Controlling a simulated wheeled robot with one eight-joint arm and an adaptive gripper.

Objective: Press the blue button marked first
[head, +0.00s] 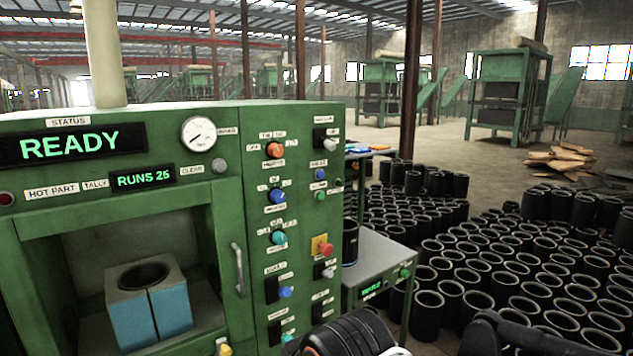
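The green machine's control panel (300,215) fills the middle left. Dark parts of my own arm show at the bottom edge. My gripper's fingertips cannot be made out.
The status display (83,144) reads READY; the counter (142,179) reads RUNS 26. A red button (325,249) on a yellow plate and a door handle (238,270) are near. A small side table (375,258) stands right of the panel. Many black sleeves (455,255) crowd the floor.

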